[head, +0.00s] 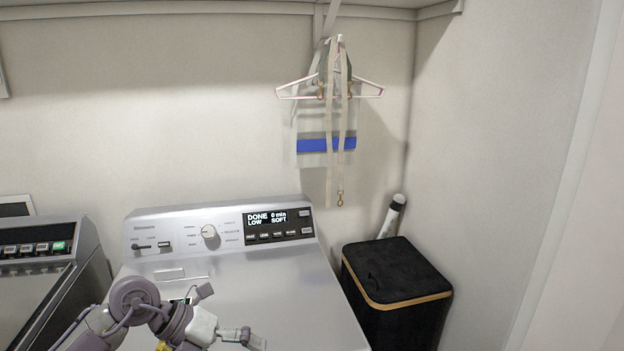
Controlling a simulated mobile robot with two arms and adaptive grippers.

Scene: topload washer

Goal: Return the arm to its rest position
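My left arm comes in from the bottom left, and its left gripper (240,337) shows low in the head view, in front of the silver topload washer (290,285). The gripper is seen small and partly from behind, so I cannot tell whether its fingers are open or shut. I see nothing held in it. The washer's lid looks closed, and its control panel has a white dial (210,236) and a lit display (278,224) reading DONE. My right gripper is not in view.
A second machine (45,270) stands at the left. A black hamper (397,275) with a wooden rim stands right of the washer, with a white rolled object (391,216) behind it. A hanger (300,94) with straps hangs from the shelf. The space above the washer's right side is clear.

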